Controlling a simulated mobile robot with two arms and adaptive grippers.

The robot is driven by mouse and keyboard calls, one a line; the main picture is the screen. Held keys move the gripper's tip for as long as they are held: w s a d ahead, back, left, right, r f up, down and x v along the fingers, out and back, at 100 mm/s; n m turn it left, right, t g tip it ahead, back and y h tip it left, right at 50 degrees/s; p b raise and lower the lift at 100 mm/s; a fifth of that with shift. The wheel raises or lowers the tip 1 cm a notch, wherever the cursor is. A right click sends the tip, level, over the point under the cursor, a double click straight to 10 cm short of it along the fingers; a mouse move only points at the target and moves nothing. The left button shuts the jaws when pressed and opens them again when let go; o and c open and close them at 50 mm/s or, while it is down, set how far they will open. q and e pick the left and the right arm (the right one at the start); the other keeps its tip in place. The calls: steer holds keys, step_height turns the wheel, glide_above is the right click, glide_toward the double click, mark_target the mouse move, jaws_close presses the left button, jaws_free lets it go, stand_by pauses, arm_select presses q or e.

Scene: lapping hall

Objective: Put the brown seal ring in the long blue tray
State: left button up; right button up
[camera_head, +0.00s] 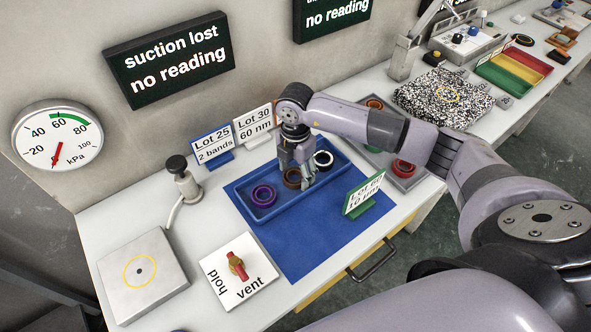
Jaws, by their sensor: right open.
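The long blue tray (243,190) lies on the white bench, partly on a blue mat. The brown seal ring (291,180) is inside the tray, near its middle, partly covered by my right gripper. A purple ring (263,196) lies to its left and a dark-rimmed white ring (323,159) to its right. My right gripper (303,182) points down into the tray, open, with its fingers right at the brown ring. I cannot tell whether they touch it. My left gripper is out of view.
A grey tray (421,177) with a red ring (403,168) stands right of the blue tray, partly behind my arm. Lot cards (214,146) stand behind. A green-based card (363,195) stands in front. A hold/vent valve (238,266) and metal plate (142,272) are at left.

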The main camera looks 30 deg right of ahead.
step_height(320, 180, up, 12)
steer(key=b, duration=0.2)
steer(key=shift+r, duration=0.2)
